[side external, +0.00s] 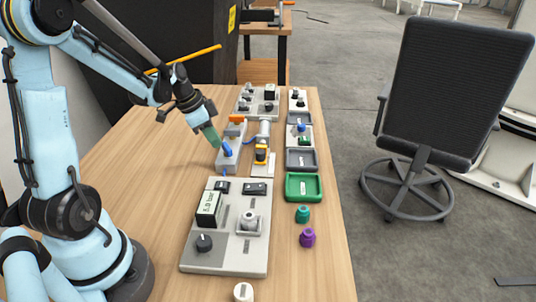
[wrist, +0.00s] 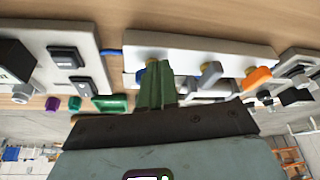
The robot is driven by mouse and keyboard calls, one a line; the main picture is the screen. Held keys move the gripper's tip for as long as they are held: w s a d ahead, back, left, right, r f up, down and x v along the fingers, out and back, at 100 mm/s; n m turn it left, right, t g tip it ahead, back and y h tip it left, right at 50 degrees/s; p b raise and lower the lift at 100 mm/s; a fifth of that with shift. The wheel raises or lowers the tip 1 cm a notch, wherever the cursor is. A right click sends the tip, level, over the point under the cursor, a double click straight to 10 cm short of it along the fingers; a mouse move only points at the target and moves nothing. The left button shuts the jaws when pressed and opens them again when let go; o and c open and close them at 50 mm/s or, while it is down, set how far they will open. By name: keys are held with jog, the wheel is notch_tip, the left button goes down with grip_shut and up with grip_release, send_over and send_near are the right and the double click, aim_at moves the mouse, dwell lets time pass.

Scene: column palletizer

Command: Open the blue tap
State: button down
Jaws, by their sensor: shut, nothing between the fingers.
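The blue tap (side external: 227,149) is a small blue lever at the near end of a light grey block on the table. My gripper (side external: 215,143), with green fingers, is shut and empty, angled down just beside the blue lever on its upper-left side. I cannot tell whether the fingertips touch it. In the wrist view, my shut fingers (wrist: 156,82) reach over the white block (wrist: 190,48) and hide most of the blue tap.
An orange lever (side external: 238,118) is at the block's far end. The table's left side is clear.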

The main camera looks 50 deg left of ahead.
jog(key=shift+w+a+m+g+h, duration=0.15)
jog(key=shift+w+m+h, duration=0.05)
jog(key=shift+m, duration=0.5)
jog(key=shift+w+a+m+g+h, duration=0.1)
jog(key=shift+w+m+g+h, duration=0.1)
jog(key=shift+m, duration=0.5)
dwell(2.4)
jog(key=shift+d, duration=0.1)
jog(key=shift+w+d, duration=0.35)
jog(key=shift+d, duration=0.45)
jog(key=shift+s+a, duration=0.35)
jog(key=shift+s, duration=0.05)
jog(key=s+a, duration=0.3)
jog(key=shift+r, duration=0.4)
jog(key=v, duration=0.9)
jog(key=shift+r, duration=0.1)
